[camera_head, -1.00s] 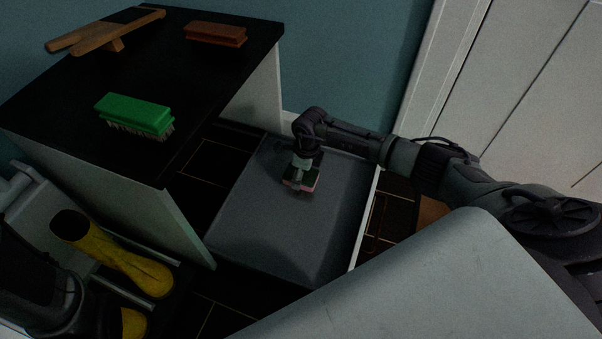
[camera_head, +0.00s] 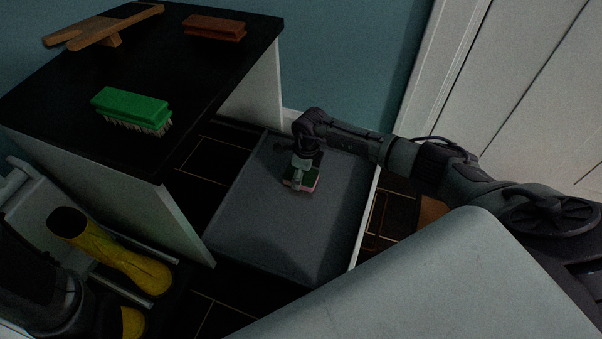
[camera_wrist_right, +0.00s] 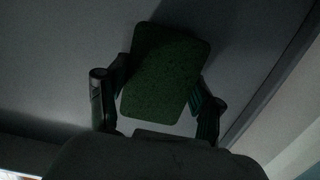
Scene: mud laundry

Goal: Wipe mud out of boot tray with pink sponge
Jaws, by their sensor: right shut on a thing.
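The sponge (camera_head: 302,181), pink below with a dark green top, is held in my right gripper (camera_head: 298,170) over the grey boot tray (camera_head: 250,222). In the right wrist view the sponge's green face (camera_wrist_right: 166,72) sits between the two fingers of my right gripper (camera_wrist_right: 158,105). I cannot tell whether the sponge touches the tray floor. The tray lies on the dark floor beside the bench, and I make out no clear mud in it. My left arm shows at the lower left of the head view, but its fingertips are not visible.
A black-topped bench (camera_head: 70,100) stands left of the tray, carrying a green brush (camera_head: 132,108), a brown brush (camera_head: 214,28) and a wooden boot jack (camera_head: 105,25). Yellow boots (camera_head: 120,262) are at the lower left. A white door (camera_head: 510,80) is at the right.

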